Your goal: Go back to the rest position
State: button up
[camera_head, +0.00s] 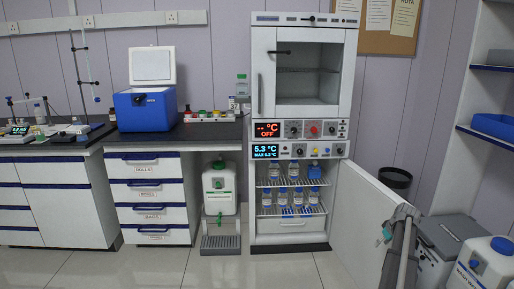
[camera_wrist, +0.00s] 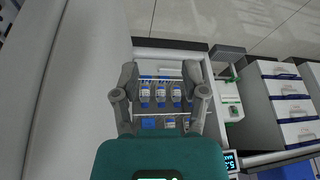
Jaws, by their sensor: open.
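My gripper (camera_wrist: 159,74) shows in the wrist view with its two grey fingers spread apart and nothing between them. Beyond the fingers is the open lower fridge compartment with several blue-labelled bottles (camera_wrist: 161,93) on its racks. The gap between fingers and bottles is hard to judge. In the head view, a grey part of my arm (camera_head: 401,246) stands at the lower right, in front of the open fridge door (camera_head: 358,215). The fingers cannot be made out clearly there.
The fridge unit (camera_head: 348,90) has its upper glass door shut and lower door swung open to the right. A counter (camera_head: 190,133) holds a blue cooler box (camera_head: 146,110) with its lid up. Lab containers (camera_head: 487,265) stand at lower right. The floor (camera_head: 220,268) ahead is clear.

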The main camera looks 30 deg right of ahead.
jog(key=w+a+f+g+b, duration=0.1)
jog(key=w+a, duration=0.3)
jog(key=a, duration=0.7)
jog(key=w+a+f+n+y+b, duration=0.1)
jog(key=w+a, duration=0.3)
jog(key=a, duration=0.7)
jog(key=w+a+f+g, duration=0.1)
jog(key=w+a, duration=0.3)
jog(key=a, duration=0.7)
jog(key=s+a+f+g+b, duration=0.1)
jog(key=s+a, duration=0.2)
jog(key=a, duration=0.8)
jog(key=s+a+f+n+h+b, duration=0.1)
jog(key=s+a+f, duration=0.15)
jog(key=a, duration=0.85)
jog(key=s+a+g+b, duration=0.1)
jog(key=s+a, duration=0.3)
jog(key=a, duration=0.8)
notch_tip(320, 180, up, 38)
jog(key=p, duration=3.7)
jog(key=shift+p, duration=0.4)
jog(key=shift+d+f, duration=0.1)
jog(key=shift+f, duration=0.05)
